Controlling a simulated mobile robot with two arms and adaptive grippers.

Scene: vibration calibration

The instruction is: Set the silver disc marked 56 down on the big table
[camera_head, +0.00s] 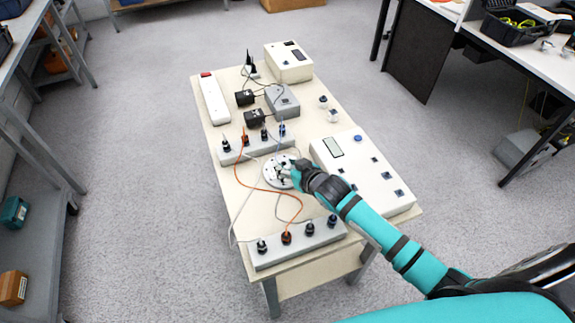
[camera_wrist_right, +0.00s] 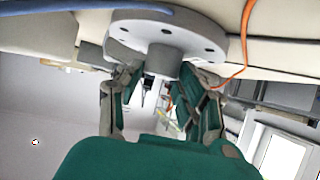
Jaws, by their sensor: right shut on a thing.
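The silver disc (camera_head: 270,175) is a round grey plate over the middle of the cream table (camera_head: 225,160). Its mark is not legible. The right wrist view shows the disc's wide flange (camera_wrist_right: 195,32) with several small holes and a round central hub (camera_wrist_right: 163,60). My right gripper (camera_head: 286,171) reaches in from the lower right. Its fingers (camera_wrist_right: 160,82) are closed on both sides of the hub. I cannot tell whether the disc touches the tabletop. My left gripper is not in view.
Near the disc are a white box with a display (camera_head: 345,175), a rear socket strip (camera_head: 255,148) and a front socket strip (camera_head: 295,247). An orange cable (camera_head: 245,172) runs beside the disc. Behind are a grey box (camera_head: 283,100) and black adapters (camera_head: 252,115). Benches stand left and right.

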